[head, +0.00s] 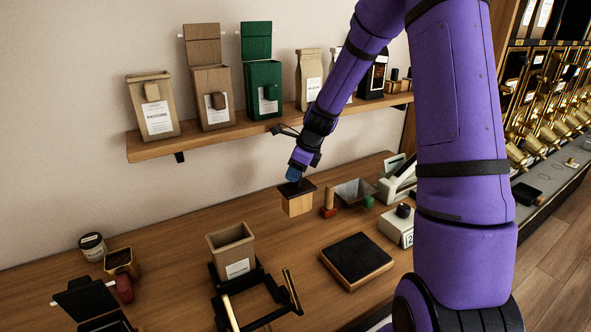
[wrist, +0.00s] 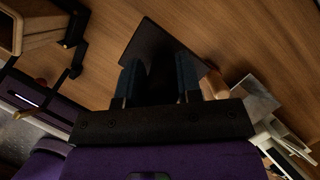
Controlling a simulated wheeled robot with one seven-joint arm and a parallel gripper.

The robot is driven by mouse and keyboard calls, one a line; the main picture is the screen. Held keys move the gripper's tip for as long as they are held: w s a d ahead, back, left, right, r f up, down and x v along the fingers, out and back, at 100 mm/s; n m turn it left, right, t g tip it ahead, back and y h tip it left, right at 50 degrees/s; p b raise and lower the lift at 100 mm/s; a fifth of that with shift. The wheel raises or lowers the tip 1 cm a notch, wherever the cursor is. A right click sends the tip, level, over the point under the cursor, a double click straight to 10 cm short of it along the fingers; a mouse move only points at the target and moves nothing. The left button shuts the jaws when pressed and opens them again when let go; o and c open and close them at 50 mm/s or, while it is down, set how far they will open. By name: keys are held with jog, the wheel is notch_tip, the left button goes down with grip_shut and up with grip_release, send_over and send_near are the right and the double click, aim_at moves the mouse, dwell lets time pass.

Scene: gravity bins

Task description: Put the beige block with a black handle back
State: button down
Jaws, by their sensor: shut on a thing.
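The beige block (head: 298,206) with a black top plate and handle is under my gripper (head: 294,176) in the head view, over the back part of the wooden counter. My gripper points down and is shut on the black handle. In the wrist view the black plate (wrist: 150,42) lies beyond the two blue fingertips (wrist: 159,78), and the handle between them is dark and hard to make out. The block looks upright; I cannot tell whether its underside touches the counter.
A square black-topped wooden pad (head: 357,260) lies front right of the block. An open paper bag (head: 232,252) stands in a black frame at front left. A metal scoop (head: 354,192) and a white device (head: 397,228) are to the right. A shelf (head: 200,135) with bags runs behind.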

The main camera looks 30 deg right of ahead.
aim_at(295, 191)
jog(key=shift+f, duration=3.45)
jog(key=c, duration=0.7)
grip_release()
jog(key=v, duration=1)
jog(key=shift+s+d+r, duration=0.1)
jog(key=shift+r, duration=0.3)
